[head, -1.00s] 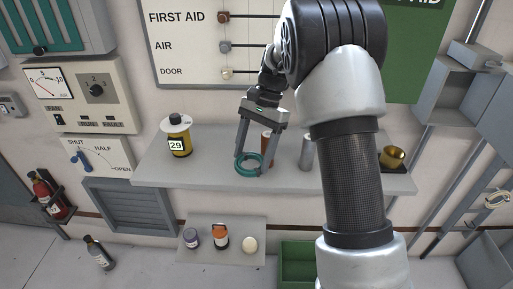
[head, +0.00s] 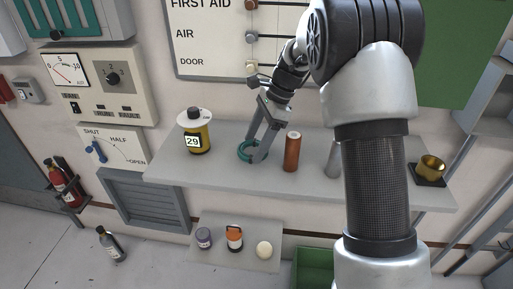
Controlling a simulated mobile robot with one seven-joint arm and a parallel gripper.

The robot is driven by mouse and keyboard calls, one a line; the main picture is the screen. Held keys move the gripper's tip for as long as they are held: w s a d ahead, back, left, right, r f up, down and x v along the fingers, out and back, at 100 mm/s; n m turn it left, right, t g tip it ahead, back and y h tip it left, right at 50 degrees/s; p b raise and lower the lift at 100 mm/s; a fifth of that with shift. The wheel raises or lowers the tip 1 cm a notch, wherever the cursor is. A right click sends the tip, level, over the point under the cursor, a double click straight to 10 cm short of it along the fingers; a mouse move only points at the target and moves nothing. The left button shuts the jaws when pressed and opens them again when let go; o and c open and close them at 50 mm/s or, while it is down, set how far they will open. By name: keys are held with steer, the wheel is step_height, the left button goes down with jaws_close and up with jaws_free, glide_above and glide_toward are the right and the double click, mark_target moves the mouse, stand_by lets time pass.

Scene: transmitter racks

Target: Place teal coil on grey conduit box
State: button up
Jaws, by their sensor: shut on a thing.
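The teal coil (head: 243,151) is a small ring in the head view. My gripper (head: 257,153) is shut on its right side, with both fingers reaching down to it. The coil is over the grey wall shelf, between the yellow canister and the copper cylinder. I cannot tell whether it touches the shelf. A grey box (head: 487,122) on the right wall is cut off by the frame edge. I cannot tell whether it is the conduit box.
The grey shelf (head: 215,168) holds a yellow canister (head: 199,138) marked 29, a copper cylinder (head: 292,153), a grey cylinder (head: 333,158) partly behind my arm, and a brass cup (head: 431,168). A lower shelf (head: 220,258) holds several small items. A green bin (head: 313,268) stands below.

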steer(key=shift+f, duration=0.9)
steer(key=o, duration=0.7)
steer(key=shift+f, duration=0.15)
steer(key=o, duration=0.4)
steer(key=shift+o, duration=0.2)
